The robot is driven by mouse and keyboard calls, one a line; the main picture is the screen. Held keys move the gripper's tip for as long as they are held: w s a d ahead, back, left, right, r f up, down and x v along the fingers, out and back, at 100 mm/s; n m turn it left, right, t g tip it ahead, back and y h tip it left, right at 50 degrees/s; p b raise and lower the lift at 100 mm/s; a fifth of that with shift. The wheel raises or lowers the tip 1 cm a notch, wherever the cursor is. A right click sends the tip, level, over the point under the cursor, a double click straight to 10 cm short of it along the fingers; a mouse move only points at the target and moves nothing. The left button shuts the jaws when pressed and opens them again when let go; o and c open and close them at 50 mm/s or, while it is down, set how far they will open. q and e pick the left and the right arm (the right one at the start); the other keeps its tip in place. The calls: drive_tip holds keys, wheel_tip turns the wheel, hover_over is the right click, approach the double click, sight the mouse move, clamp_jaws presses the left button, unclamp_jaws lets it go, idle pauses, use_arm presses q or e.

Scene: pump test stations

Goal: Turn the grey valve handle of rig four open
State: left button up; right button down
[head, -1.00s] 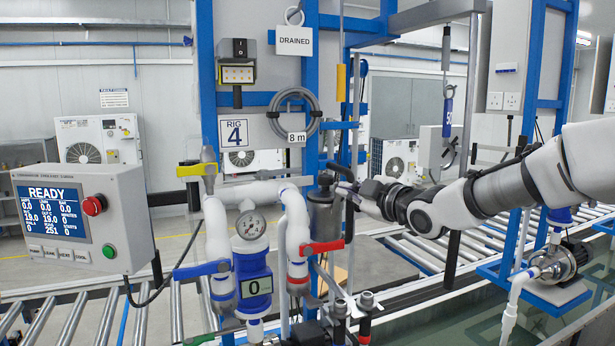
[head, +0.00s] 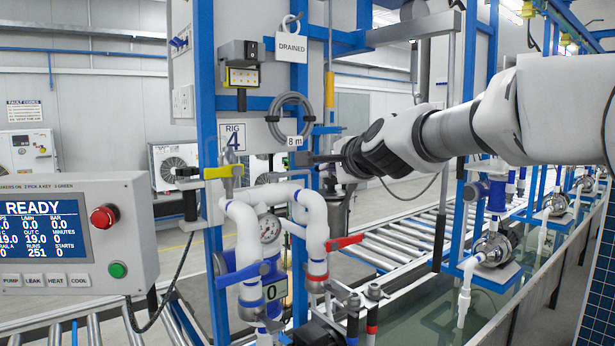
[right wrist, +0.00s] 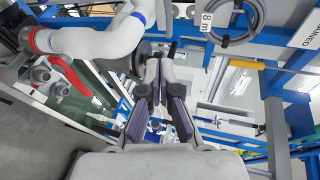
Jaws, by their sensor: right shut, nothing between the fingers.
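Rig four carries the sign "RIG 4" (head: 231,137). A dark grey bar (head: 318,158), which looks like the grey valve handle, runs level to the right of the white pipes, above a grey cylinder (head: 336,212). My right gripper (head: 330,174) comes in from the right, close to this bar and partly hidden around it. In the right wrist view its fingers (right wrist: 159,65) are shut and empty, and a thin dark bar (right wrist: 173,50) shows beside the tips. I cannot tell whether they touch. My left gripper is not in view.
A hose coil (head: 291,118) hangs above. A control box (head: 75,235) stands left. Pumps stand at the right.

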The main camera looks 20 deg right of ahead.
drive_tip(key=p, duration=0.2)
approach(302, 174)
drive_tip(key=shift+w+a+f, duration=0.15)
drive_tip(key=shift+w+f, duration=0.2)
drive_tip(key=shift+w, duration=0.2)
drive_tip(key=shift+w+a+f, duration=0.15)
drive_tip(key=shift+w+f, duration=0.25)
drive_tip(key=shift+w, duration=0.15)
drive_tip(key=w+p, duration=0.1)
drive_tip(key=w, duration=0.1)
drive_tip(key=w+p, duration=0.1)
drive_tip(key=w, duration=0.1)
drive_tip(key=shift+w+d+f+p, duration=0.15)
drive_tip(key=shift+d+p, duration=0.05)
drive_tip(key=shift+p, duration=0.15)
drive_tip(key=shift+a+f, duration=0.1)
drive_tip(key=shift+a, duration=0.05)
